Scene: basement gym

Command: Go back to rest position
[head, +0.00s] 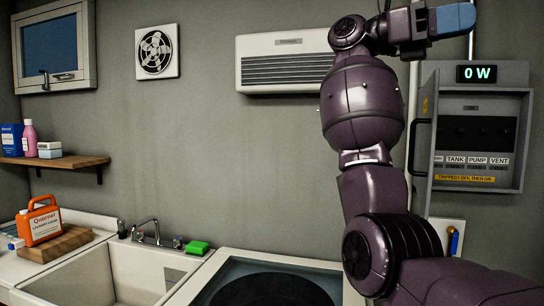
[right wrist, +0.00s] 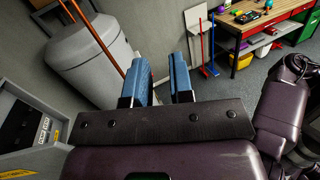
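My right arm rises through the right half of the head view, bent upward. Its gripper (head: 455,19) is raised high near the top edge, left of and above the electrical panel (head: 476,139). In the right wrist view, the two blue fingers of this gripper (right wrist: 162,68) stand apart with a clear gap and nothing between them, so it is open and empty. My left arm and left gripper are in neither view.
The panel's grey door (head: 424,140) stands open close beside my right arm. A sink (head: 130,275), an orange jug (head: 39,221) and a wall shelf (head: 55,161) are at left. The right wrist view shows a tank (right wrist: 90,52) and a workbench (right wrist: 262,22).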

